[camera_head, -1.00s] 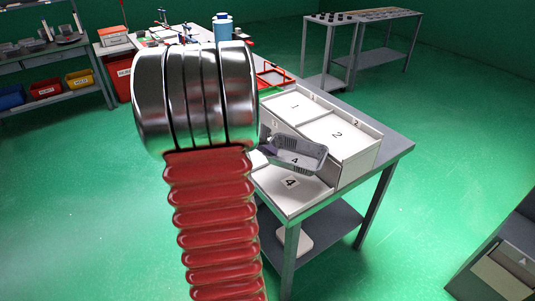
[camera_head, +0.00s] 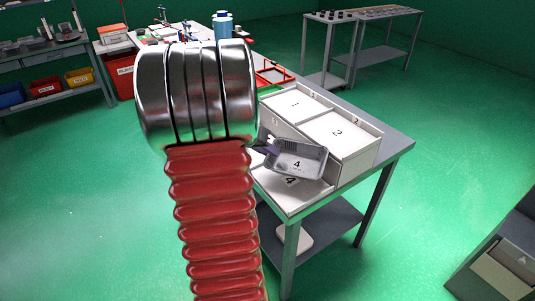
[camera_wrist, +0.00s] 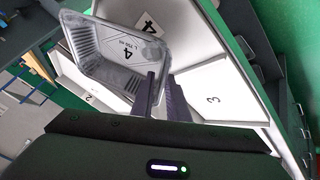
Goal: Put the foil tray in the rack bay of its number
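The grey foil tray (camera_head: 312,168), marked 4, is held in the air, tilted, above the bay numbered 4 (camera_head: 300,203) of the white rack (camera_head: 362,160). In the wrist view the tray (camera_wrist: 92,73) shows its inside and its number, with bay 4 (camera_wrist: 196,45) beyond it. My gripper (camera_wrist: 160,92) is shut on the tray's near rim at one corner. In the head view my arm hides most of the gripper. The tray covers part of bay 4, and its 4 label is partly hidden.
The bays marked 1 (camera_head: 293,104) and 2 (camera_head: 342,132) sit higher, behind bay 4. Bay 3 (camera_wrist: 217,96) lies beside the fingers in the wrist view.

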